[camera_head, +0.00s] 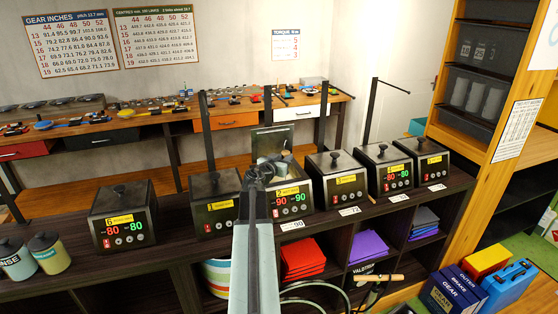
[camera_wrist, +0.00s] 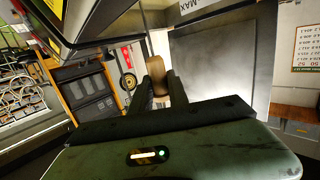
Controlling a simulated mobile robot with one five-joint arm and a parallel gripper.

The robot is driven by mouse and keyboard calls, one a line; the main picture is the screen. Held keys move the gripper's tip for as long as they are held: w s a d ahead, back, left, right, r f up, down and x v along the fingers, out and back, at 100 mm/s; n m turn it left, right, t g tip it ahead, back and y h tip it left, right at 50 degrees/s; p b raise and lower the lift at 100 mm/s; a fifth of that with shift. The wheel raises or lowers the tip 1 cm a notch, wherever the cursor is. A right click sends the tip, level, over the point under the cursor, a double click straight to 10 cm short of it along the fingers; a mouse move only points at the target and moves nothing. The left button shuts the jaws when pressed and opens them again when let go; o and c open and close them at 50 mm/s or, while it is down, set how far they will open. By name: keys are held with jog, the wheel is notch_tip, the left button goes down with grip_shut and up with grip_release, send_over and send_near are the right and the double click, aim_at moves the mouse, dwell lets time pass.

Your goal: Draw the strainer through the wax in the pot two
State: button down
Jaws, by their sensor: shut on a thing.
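The open wax pot (camera_head: 291,203) stands in the middle of the row on the dark counter, its display reading red 90 and green 90. In the wrist view my gripper (camera_wrist: 160,82) is shut on the strainer's brown handle (camera_wrist: 157,70), from which a thin rod runs up. The strainer's basket and the wax surface cannot be made out.
Lidded pots stand close on both sides, one to the left (camera_head: 214,207) and one to the right (camera_head: 337,180). Dark upright posts (camera_head: 323,115) rise behind the row. Two canisters (camera_head: 48,253) stand at the far left. A wooden shelf unit (camera_head: 490,120) is at the right.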

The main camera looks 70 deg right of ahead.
jog(key=shift+s+d, duration=0.35)
jog(key=shift+s, duration=0.05)
jog(key=w+a, duration=0.4)
jog(key=shift+w, duration=0.35)
jog(key=shift+d, duration=0.1)
dwell(0.3)
jog(key=shift+s+d, duration=0.9)
jog(key=shift+s, duration=0.3)
